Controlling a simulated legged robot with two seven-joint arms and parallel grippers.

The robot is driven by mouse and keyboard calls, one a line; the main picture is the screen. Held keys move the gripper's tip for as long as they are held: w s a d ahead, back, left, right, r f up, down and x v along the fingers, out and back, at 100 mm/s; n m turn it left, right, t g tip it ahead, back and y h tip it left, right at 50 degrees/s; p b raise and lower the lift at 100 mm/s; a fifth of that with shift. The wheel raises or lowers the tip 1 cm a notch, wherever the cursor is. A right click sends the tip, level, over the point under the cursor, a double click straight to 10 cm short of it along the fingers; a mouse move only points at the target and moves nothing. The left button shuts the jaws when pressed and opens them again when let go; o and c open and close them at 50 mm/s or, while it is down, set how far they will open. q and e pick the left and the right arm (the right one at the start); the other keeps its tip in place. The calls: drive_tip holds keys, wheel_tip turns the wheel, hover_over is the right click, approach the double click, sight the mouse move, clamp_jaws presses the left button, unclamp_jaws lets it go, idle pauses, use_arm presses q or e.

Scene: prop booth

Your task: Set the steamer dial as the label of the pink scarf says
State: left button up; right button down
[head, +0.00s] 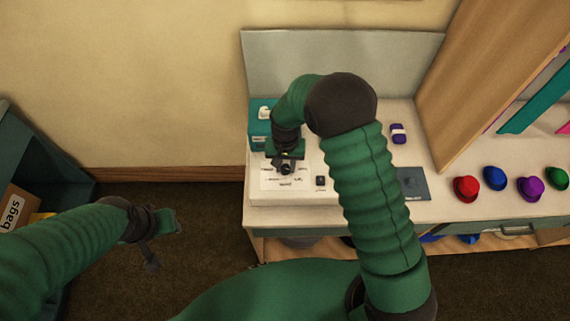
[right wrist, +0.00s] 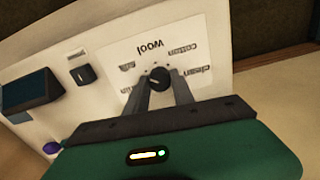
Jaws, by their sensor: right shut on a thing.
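The steamer (head: 290,192) is a white box with a teal tank on the counter. Its dark round dial (right wrist: 158,77) sits on a white panel printed with setting words. From the wrist these words are upside down; "wool" and "cotton" are readable, the others partly hidden or blurred. My right gripper (head: 286,168) is over the panel, shut on the dial, with a finger on either side in the right wrist view (right wrist: 160,92). Which word the dial points to is unclear. My left gripper (head: 163,240) is open and empty, above the floor. A pink cloth (head: 564,128), perhaps the scarf, shows at the right edge; no label is visible.
A black switch (right wrist: 84,74) sits beside the panel. A purple object (head: 398,133) and a grey plate (head: 412,184) are on the counter. Several coloured hats, including a red one (head: 466,188), stand at right. A wooden partition (head: 480,80) rises behind them. A box marked "bags" (head: 14,209) is far left.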

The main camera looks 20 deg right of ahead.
sight(285, 167)
drive_tip(key=shift+w+r, duration=0.1)
drive_tip(key=shift+w, duration=0.05)
idle(0.3)
drive_tip(key=c, duration=1.3)
unclamp_jaws()
drive_tip(key=shift+o, duration=1.1)
drive_tip(key=shift+r, duration=0.1)
wheel_tip(285, 167, up, 16)
drive_tip(key=b, duration=0.1)
drive_tip(key=shift+r, duration=0.25)
